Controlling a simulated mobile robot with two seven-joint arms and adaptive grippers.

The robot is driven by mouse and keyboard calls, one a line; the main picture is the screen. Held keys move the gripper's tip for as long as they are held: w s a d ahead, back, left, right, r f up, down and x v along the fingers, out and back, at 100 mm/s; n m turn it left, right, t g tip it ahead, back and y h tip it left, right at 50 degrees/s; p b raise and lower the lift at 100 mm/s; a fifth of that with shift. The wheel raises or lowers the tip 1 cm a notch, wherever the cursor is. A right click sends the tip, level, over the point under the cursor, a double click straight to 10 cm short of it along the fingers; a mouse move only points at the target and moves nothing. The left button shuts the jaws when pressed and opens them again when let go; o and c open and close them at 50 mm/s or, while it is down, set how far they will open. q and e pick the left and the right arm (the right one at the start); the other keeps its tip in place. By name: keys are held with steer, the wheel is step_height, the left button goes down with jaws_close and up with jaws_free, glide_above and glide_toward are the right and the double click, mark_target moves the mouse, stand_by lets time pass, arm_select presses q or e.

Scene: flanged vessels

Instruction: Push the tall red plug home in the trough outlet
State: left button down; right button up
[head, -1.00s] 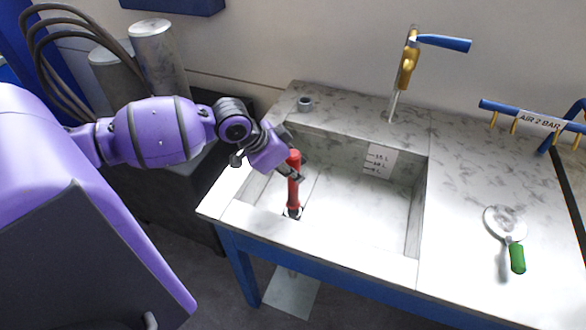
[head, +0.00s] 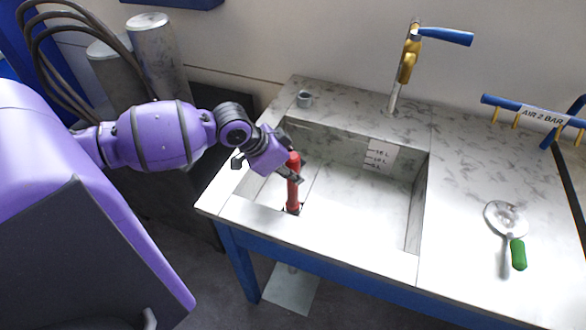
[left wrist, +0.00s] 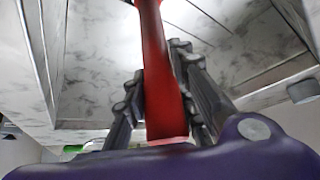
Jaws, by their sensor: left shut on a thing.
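The tall red plug (head: 293,190) stands nearly upright in the trough (head: 365,205), at its left end. Its foot is at the dark outlet (head: 292,210) in the trough floor, near the front wall. How deep it sits I cannot tell. My left gripper (head: 294,173) is shut on the upper part of the plug, reaching in from the left. In the left wrist view the red plug (left wrist: 153,70) runs between the two dark fingers (left wrist: 155,100). My right gripper is not in view.
A brass tap with a blue lever (head: 409,60) stands behind the trough. A small grey cup-like piece (head: 304,99) sits on the back ledge. A green-handled strainer or magnifier (head: 517,250) lies on the right worktop. A level label (head: 380,155) is on the back wall.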

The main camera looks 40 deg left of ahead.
arm_select(q)
steer(key=shift+f, duration=0.5)
steer(key=c, duration=1.4)
jaws_free()
steer(key=v, duration=1.2)
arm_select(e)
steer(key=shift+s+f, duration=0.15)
